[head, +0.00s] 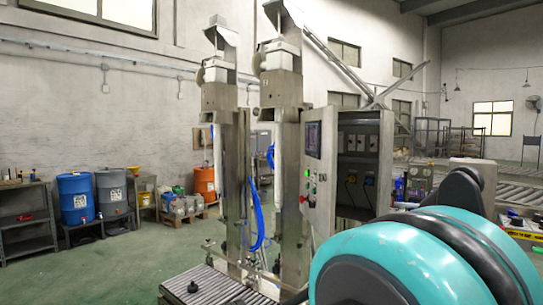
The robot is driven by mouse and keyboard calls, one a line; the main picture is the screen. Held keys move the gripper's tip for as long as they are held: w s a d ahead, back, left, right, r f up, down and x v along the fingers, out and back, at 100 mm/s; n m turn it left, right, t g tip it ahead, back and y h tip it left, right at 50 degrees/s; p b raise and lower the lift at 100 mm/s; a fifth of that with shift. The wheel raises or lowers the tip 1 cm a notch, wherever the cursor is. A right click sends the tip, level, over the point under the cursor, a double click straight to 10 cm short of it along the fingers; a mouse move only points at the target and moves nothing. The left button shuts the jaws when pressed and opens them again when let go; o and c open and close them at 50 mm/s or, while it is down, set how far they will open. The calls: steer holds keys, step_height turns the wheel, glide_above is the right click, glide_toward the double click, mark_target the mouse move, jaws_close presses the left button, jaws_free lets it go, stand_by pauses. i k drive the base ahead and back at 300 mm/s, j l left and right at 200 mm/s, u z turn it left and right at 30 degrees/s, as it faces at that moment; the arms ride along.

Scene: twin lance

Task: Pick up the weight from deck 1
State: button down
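A small dark knob-like object (193,287) sits on the roller deck (215,292) at the bottom of the head view, in front of the twin-lance filling machine. It may be the weight; it is too small to tell, and no deck number is readable. The deck is cut off by the lower edge of the picture. My teal and black arm links fill the lower right and hide what lies behind them. My gripper is not in view.
The steel twin-lance machine (291,135) stands behind the deck, with an open control cabinet (357,165) on its right. Green floor (125,265) is clear to the left.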

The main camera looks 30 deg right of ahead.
mark_target(192, 288)
steer(key=i+j+z, duration=0.1)
steer(key=i, duration=0.4)
steer(key=i+j, duration=0.35)
steer(key=i, duration=0.2)
steer(key=z, duration=1.65)
steer(key=u, duration=1.4)
steer(key=i+j+z, duration=0.25)
steer(key=i+j, duration=0.15)
steer(key=j, duration=0.15)
steer(key=i+j+z, duration=0.1)
steer(key=j, duration=0.25)
steer(key=i+j+z, duration=0.1)
steer(key=i+j, duration=0.15)
steer(key=i+j+z, duration=0.15)
steer(key=j, duration=0.25)
steer(key=i+j+z, duration=0.1)
steer(key=j, duration=0.25)
steer(key=i, duration=0.05)
